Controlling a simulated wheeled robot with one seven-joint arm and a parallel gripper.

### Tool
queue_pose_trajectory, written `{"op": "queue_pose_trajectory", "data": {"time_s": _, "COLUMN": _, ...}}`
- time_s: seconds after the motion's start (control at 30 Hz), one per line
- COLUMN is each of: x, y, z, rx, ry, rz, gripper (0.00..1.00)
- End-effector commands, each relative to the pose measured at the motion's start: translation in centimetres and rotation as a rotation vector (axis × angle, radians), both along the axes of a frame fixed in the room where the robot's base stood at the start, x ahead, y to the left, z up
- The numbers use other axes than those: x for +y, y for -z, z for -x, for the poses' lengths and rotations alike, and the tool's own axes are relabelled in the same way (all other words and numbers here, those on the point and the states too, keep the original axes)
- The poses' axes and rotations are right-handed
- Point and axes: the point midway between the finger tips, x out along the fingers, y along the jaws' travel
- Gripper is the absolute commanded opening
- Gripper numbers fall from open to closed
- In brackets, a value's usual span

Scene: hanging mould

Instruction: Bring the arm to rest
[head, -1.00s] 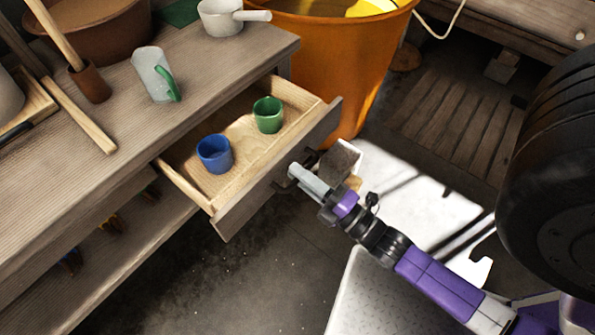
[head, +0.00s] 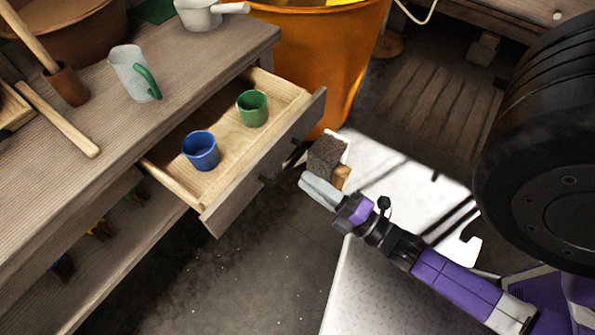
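My gripper (head: 312,185) is at the end of my purple and black arm, in the middle of the head view. It is just in front of the open drawer (head: 262,170), apart from its front as far as I can see. Its fingers are seen from the side, so I cannot tell whether they are open or shut. No held thing shows at the tips. The drawer is pulled out and holds a blue cup (head: 201,151) and a green cup (head: 252,109), both upright.
A wooden workbench (head: 190,70) on the left bears a clear jug with a green handle (head: 134,74) and a white pot (head: 198,13). An orange bucket (head: 325,60) stands behind the drawer. A dark brown block (head: 325,153) is close behind my gripper. Floor left of my arm is clear.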

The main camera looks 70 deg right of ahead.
Motion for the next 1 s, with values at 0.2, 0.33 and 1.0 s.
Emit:
{"op": "queue_pose_trajectory", "data": {"time_s": 0.2, "x": 0.40, "y": 0.24, "z": 1.34, "rx": 0.000, "ry": 0.000, "rz": 0.000, "gripper": 0.22}}
{"op": "queue_pose_trajectory", "data": {"time_s": 0.33, "x": 0.42, "y": 0.23, "z": 1.38, "rx": -0.001, "ry": -0.001, "rz": 0.000, "gripper": 0.22}}
{"op": "queue_pose_trajectory", "data": {"time_s": 1.0, "x": -0.30, "y": 0.72, "z": 1.02, "rx": -0.021, "ry": -0.007, "rz": -0.203, "gripper": 0.22}}
